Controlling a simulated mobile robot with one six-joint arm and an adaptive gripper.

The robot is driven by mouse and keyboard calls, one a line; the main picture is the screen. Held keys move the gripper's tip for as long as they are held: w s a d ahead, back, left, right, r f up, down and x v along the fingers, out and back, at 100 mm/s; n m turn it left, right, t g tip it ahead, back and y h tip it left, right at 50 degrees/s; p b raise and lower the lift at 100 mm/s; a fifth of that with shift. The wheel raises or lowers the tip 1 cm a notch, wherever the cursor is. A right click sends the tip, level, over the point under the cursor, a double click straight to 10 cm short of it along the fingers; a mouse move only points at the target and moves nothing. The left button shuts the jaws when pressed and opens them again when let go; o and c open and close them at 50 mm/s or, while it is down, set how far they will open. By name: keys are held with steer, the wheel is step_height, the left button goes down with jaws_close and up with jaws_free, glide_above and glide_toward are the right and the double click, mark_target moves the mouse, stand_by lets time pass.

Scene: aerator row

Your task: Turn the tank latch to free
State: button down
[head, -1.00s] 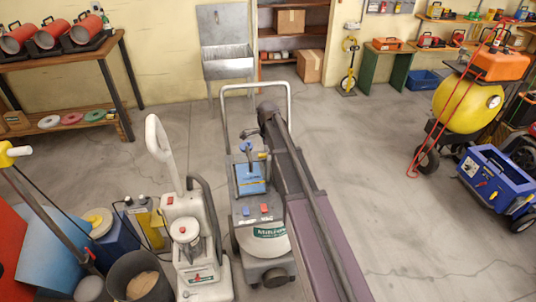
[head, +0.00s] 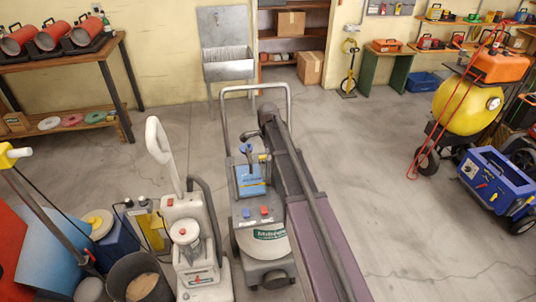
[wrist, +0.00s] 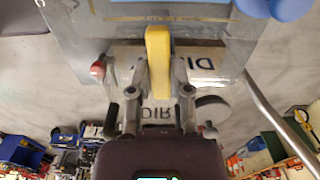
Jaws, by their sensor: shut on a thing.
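The yellow latch (wrist: 158,55) stands as a bar between my gripper's fingers in the wrist view. My gripper (wrist: 159,78) is shut on it, with one finger on each side. The latch is by a grey machine body, with pale plates lettered DIR (wrist: 158,115) behind the fingers. In the head view, the grey machine (head: 263,250) with a blue-fronted tank (head: 251,181) stands at the middle. My arm reaches along its right side and hides part of it. The grip is too small to make out clearly in the head view.
A white upright machine (head: 188,235) stands close on the left, with a grey bin (head: 140,280) beyond it. The grey machine's tubular handle (head: 256,87) arches behind the tank. The floor to the right is clear as far as the blue cart (head: 497,182).

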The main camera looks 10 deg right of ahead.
steer(key=n, duration=0.4)
steer(key=shift+d, duration=0.1)
steer(key=n, duration=0.4)
steer(key=shift+n, duration=0.4)
steer(key=n, duration=0.4)
steer(key=shift+n, duration=2.3)
steer(key=c, duration=0.6)
jaws_free()
steer(key=shift+o, duration=0.2)
steer(key=shift+m, duration=0.3)
